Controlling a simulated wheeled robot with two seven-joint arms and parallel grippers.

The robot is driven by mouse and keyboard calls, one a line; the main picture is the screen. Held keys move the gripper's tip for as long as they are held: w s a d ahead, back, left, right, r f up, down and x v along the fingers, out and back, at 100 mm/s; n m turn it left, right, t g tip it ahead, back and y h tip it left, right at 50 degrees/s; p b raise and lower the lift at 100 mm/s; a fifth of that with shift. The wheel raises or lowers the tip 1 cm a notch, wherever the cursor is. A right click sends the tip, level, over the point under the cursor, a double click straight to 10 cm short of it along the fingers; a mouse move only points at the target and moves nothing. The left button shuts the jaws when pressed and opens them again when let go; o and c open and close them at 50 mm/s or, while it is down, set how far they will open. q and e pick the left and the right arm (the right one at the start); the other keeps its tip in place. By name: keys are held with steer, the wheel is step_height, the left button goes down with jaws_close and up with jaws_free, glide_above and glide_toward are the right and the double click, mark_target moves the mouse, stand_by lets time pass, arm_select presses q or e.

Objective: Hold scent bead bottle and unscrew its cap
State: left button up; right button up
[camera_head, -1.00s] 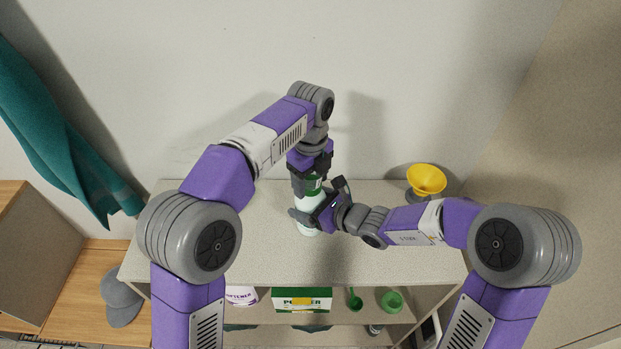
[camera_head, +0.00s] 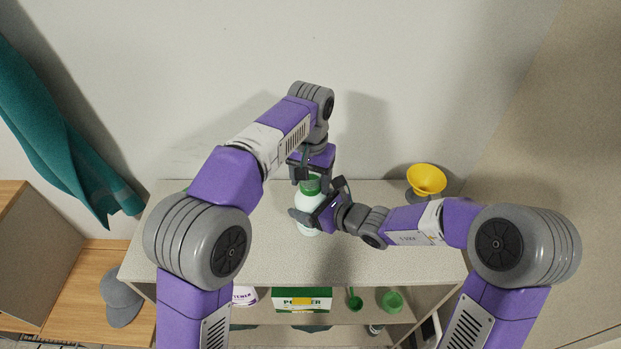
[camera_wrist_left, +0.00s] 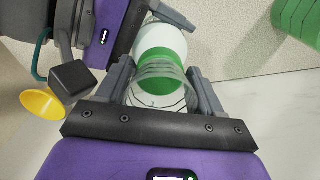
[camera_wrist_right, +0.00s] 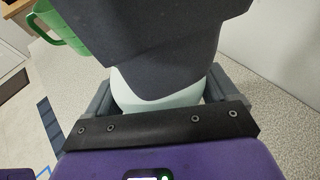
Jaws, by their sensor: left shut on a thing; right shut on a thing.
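The scent bead bottle (camera_head: 308,203) stands upright on the shelf top, with a pale white body and a green cap (camera_head: 311,184). My left gripper (camera_head: 312,178) comes down from above and is shut on the cap. In the left wrist view the cap (camera_wrist_left: 162,84) sits between its two fingers, behind a clear ribbed part, with the white body beyond. My right gripper (camera_head: 316,218) comes in from the right and is shut on the bottle's body. In the right wrist view the pale body (camera_wrist_right: 160,100) is between its fingers, and a dark block hides its upper part.
A yellow funnel (camera_head: 426,180) stands at the right back of the shelf top (camera_head: 240,220). A green box (camera_head: 302,299), green scoop (camera_head: 355,300) and green cup (camera_head: 391,301) are on the lower shelf. A grey cap (camera_head: 121,297) lies at left.

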arm_select(q)
steer(key=n, duration=1.7)
steer(key=shift+n, duration=0.4)
steer(key=n, duration=0.4)
steer(key=shift+r, duration=0.25)
steer(key=shift+r, duration=0.9)
